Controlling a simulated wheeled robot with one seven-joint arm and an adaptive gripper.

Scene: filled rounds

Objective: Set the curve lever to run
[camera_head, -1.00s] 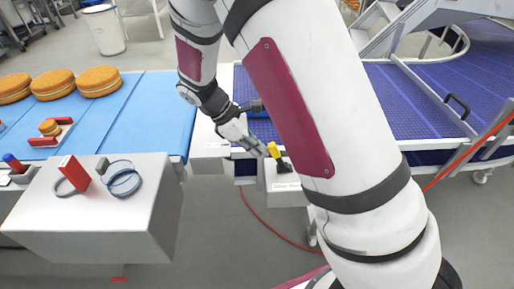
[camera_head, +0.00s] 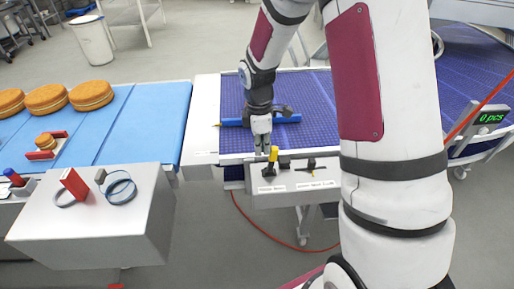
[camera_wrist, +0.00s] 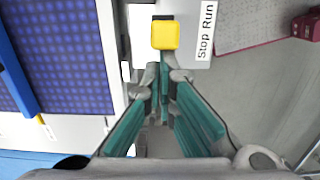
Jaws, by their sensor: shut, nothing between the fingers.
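A lever with a yellow knob (camera_head: 273,154) stands on a grey control box (camera_head: 285,198) in front of the blue belt in the head view. In the wrist view the yellow knob (camera_wrist: 166,35) is just beyond my fingertips, beside a label (camera_wrist: 206,30) reading Stop and Run. I cannot tell which setting the lever is at. My gripper (camera_head: 263,150) points down just left of and behind the knob; it also shows in the wrist view (camera_wrist: 165,78). Its fingers are together and empty. I cannot tell whether they touch the lever.
A second, black lever (camera_head: 311,164) stands right of the yellow one, with its own label (camera_head: 317,186). A blue bar (camera_head: 288,118) crosses the purple-blue belt (camera_head: 318,92) behind my gripper. A grey box (camera_head: 95,220) with a red block stands left. A red cable runs along the floor.

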